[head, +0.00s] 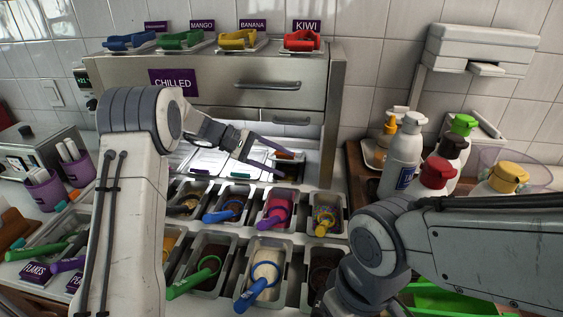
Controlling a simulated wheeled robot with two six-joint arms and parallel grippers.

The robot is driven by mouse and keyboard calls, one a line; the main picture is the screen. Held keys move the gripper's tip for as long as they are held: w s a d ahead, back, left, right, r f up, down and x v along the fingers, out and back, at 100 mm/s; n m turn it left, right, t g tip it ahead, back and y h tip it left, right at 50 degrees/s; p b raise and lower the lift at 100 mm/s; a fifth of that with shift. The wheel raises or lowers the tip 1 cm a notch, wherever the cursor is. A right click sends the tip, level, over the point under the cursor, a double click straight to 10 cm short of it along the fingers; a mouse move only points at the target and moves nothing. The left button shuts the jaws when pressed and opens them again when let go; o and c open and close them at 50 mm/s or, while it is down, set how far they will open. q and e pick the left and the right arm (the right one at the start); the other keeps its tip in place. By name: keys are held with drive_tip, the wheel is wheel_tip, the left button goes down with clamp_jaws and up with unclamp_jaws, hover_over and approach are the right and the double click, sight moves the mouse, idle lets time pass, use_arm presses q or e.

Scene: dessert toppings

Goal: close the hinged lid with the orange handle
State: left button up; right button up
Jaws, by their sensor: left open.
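My left gripper (294,160) is open over the back row of the topping station, below the chilled cabinet. Its two dark fingers are spread and point right. A small orange-brown patch (287,153) shows between and behind the fingers at the right end of that row. It may be the orange handle or the contents of an open bin; I cannot tell which. Pale lids (207,161) lie over the bins to its left. The hinge and most of the lid are hidden by my left gripper. My right arm comes in at the lower right; its gripper is out of view.
Open bins with colored scoops, such as a purple scoop (278,208) and a blue scoop (262,284), fill the front. The steel chilled cabinet (240,84) stands behind. Bottles, including a white bottle (402,158), stand right. Purple cups (45,190) stand left.

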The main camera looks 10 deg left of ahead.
sight(276, 154)
use_arm(q)
drive_tip(key=w+a+f+n+t+h, duration=0.25)
drive_tip(key=w+a, duration=0.35)
drive_tip(key=a, duration=0.4)
drive_tip(key=shift+t+y, duration=0.25)
drive_tip(key=shift+t, duration=0.3)
drive_tip(key=x, duration=1)
drive_tip(key=shift+s+d+r, duration=0.15)
drive_tip(key=shift+r, duration=0.15)
clamp_jaws()
drive_tip(key=shift+r, duration=0.1)
